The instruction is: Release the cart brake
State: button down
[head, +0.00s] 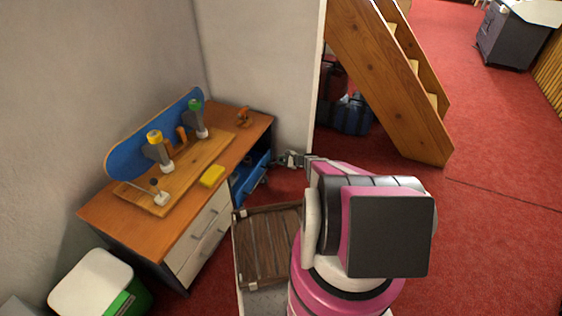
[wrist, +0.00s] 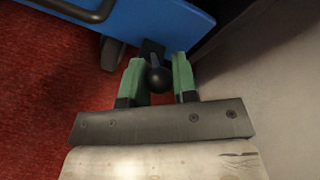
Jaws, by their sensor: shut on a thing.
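The blue cart (head: 252,180) stands at the right end of the wooden bench, partly hidden by it. In the wrist view a blue cart panel (wrist: 140,20) with a dark handle bar crosses the top. My gripper (head: 278,158) is low beside the cart's right side in the head view. In the wrist view its green fingertips (wrist: 157,75) are on either side of a round black knob (wrist: 158,80), shut on it. The knob appears to be the brake lever's end; a dark bracket shows behind it. The lever itself is mostly hidden.
The bench (head: 185,225) holds a wooden board (head: 190,160) with clamps and a yellow block (head: 212,176). A white wall (head: 298,90) stands close beyond my gripper. A slatted wooden crate (head: 270,245) is in front of the cart. Open red carpet (head: 490,230) lies right.

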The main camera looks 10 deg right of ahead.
jog(key=c, duration=0.9)
grip_release()
jog(key=v, duration=1)
jog(key=shift+s+d, duration=0.25)
jog(key=shift+d, duration=0.05)
